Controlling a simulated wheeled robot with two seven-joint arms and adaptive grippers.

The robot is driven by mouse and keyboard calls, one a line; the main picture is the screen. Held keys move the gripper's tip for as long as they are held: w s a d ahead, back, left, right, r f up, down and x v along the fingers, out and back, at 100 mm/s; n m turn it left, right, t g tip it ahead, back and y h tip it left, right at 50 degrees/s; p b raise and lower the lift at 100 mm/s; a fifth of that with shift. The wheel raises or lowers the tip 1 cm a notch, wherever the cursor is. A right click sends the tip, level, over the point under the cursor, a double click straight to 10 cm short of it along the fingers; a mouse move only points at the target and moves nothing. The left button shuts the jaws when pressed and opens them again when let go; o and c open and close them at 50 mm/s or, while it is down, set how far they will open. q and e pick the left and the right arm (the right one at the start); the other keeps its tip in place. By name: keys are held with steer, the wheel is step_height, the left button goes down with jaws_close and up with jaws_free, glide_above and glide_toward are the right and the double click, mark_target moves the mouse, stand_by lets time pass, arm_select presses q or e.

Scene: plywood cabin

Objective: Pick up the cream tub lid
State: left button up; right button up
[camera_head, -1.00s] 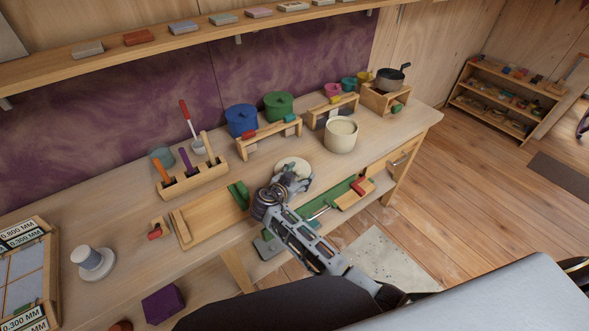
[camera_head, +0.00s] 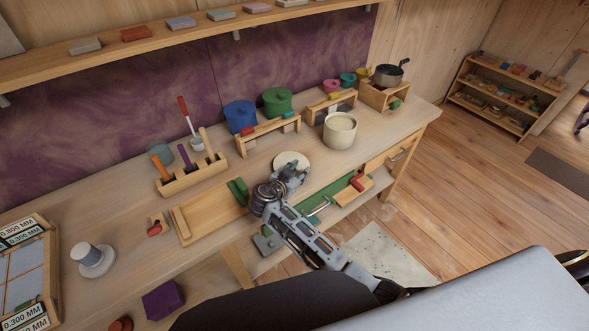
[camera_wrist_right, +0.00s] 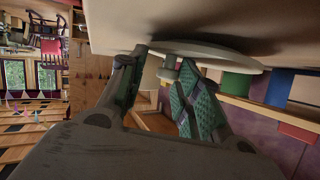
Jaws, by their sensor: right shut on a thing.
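The cream tub lid (camera_head: 291,158) is a pale round disc near the front middle of the bench, partly hidden by my right gripper (camera_head: 292,174). In the right wrist view the lid (camera_wrist_right: 225,55) lies close along the bench surface, and its small knob (camera_wrist_right: 168,70) sits between the fingers of my right gripper (camera_wrist_right: 165,85). These fingers are shut on the knob. I cannot tell whether the lid touches the bench. The cream tub (camera_head: 340,133) stands open, behind and right of the lid. My left gripper is not in view.
Blue (camera_head: 240,117) and green (camera_head: 277,102) pots stand behind a wooden rack (camera_head: 268,131). A tool holder (camera_head: 192,176) is to the left, a wooden tray (camera_head: 208,213) left of my gripper.

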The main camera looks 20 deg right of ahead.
step_height(320, 180, up, 10)
steer(key=b, duration=0.1)
stand_by(0.7)
stand_by(0.5)
steer(key=shift+s+d+f+p, duration=0.45)
steer(key=shift+s+d+p, duration=0.35)
steer(key=shift+p, duration=0.2)
